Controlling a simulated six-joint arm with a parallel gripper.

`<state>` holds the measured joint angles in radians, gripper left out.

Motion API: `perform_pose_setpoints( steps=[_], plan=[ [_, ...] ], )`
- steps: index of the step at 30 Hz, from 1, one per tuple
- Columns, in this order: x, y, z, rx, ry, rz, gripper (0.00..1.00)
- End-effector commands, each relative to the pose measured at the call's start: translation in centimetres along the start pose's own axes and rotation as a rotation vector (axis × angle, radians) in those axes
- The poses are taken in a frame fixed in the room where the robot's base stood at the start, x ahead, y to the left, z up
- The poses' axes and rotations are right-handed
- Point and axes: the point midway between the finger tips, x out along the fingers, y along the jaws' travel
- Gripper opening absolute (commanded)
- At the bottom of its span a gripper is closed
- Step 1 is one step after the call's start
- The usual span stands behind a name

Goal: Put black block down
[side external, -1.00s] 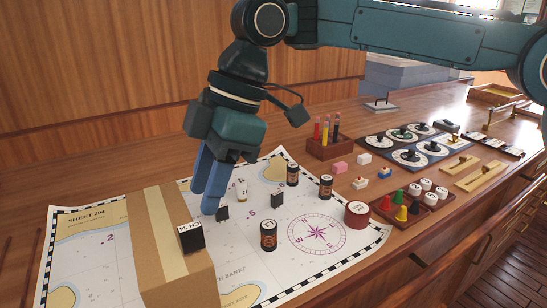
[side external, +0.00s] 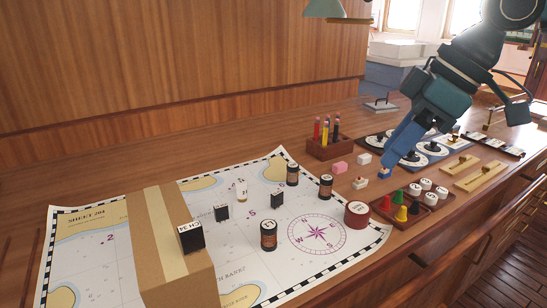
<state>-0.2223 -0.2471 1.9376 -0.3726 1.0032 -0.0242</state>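Several small black blocks are in the side external view. Two more stand on the chart, one right of the box (side external: 221,212) and one farther right (side external: 277,200). My gripper (side external: 386,163) is far right of them, its blue fingers pointing down at a small blue-and-white block (side external: 383,173). The fingers overlap in this view, so their opening and any contact are hidden. No black block is visible at my fingers.
The chart (side external: 85,270) also carries dark jars (side external: 268,236), a white piece (side external: 241,191) and a red round tin (side external: 357,214). A pencil holder (side external: 330,145), pink block (side external: 339,167), tray of pegs (side external: 412,207) and dial panels (side external: 375,143) crowd the right side.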

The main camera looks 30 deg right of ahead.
Motion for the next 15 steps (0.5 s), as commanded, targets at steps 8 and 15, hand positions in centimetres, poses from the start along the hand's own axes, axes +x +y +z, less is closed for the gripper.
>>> perform_pose_setpoints(
  steps=[8, 15],
  plan=[
    [-1.0, 2.3, 9.0, 0.250, 0.025, 0.137, 0.36],
    [-0.5, 3.4, 16.4, 0.439, 0.039, 0.249, 0.36]
  ],
)
